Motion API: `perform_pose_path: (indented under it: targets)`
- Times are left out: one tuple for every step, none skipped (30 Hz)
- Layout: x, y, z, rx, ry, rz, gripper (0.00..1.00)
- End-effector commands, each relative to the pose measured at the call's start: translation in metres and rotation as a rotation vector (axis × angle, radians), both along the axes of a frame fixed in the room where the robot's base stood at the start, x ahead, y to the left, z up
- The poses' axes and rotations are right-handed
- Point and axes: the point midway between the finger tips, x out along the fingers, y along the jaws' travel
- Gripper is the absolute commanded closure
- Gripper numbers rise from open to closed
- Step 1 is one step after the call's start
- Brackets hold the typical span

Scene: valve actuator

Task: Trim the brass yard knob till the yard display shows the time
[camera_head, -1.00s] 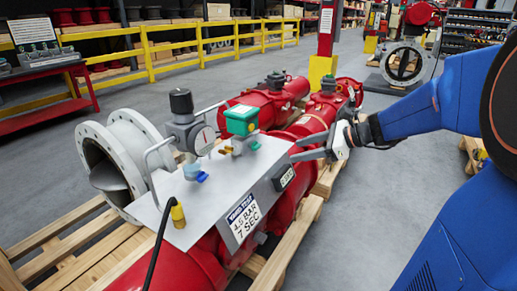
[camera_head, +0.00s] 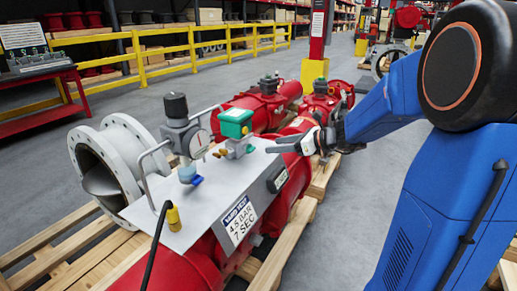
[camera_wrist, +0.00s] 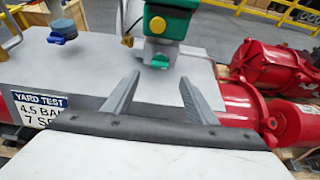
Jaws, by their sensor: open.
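The grey panel (camera_head: 190,200) bears a green-topped valve unit (camera_head: 236,122) with a small brass knob (camera_head: 219,153) low on its left side. In the wrist view the brass knob (camera_wrist: 127,41) shows beside the green unit (camera_wrist: 172,20), partly cut by the top edge. The yard display (camera_head: 278,180), a dark box on the panel's right edge, has digits too small to read. A sign (camera_head: 241,219) reads "YARD TEST 4.5 BAR 7 SEC". My gripper (camera_head: 283,144) is open and empty, right of the green unit and apart from the knob.
A regulator with a round gauge (camera_head: 197,143) and a bent grey handle stand left of the green unit. A yellow plug with a black hose (camera_head: 173,217) is at the panel's front. Red pipework lies on wooden pallets.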

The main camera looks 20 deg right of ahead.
Motion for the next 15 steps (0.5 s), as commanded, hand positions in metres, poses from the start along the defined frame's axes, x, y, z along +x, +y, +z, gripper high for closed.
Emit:
perform_pose_path:
  targets:
    - [0.005,0.006,-0.004,-0.001,0.002,0.003,0.48]
    - [0.009,0.01,-0.006,0.0,0.002,0.004,0.48]
    - [0.013,0.014,-0.008,0.001,0.001,0.004,0.48]
    - [0.016,0.017,-0.01,0.0,0.002,0.003,0.48]
    - [0.019,0.021,-0.012,-0.001,0.002,0.003,0.48]
    - [0.024,0.025,-0.015,0.0,0.002,0.004,0.48]
    - [0.027,0.028,-0.017,0.0,0.001,0.004,0.48]
    - [0.031,0.032,-0.018,-0.001,0.001,0.003,0.48]
    - [0.035,0.036,-0.021,-0.001,0.001,0.003,0.48]
    - [0.038,0.039,-0.023,0.0,0.002,0.003,0.48]
    - [0.04,0.042,-0.024,0.0,0.002,0.003,0.48]
    - [0.044,0.045,-0.026,0.0,0.002,0.003,0.48]
    - [0.046,0.047,-0.027,-0.001,0.001,0.002,0.48]
    - [0.048,0.049,-0.029,-0.001,0.001,0.002,0.48]
    - [0.051,0.051,-0.03,-0.001,0.0,0.001,0.48]
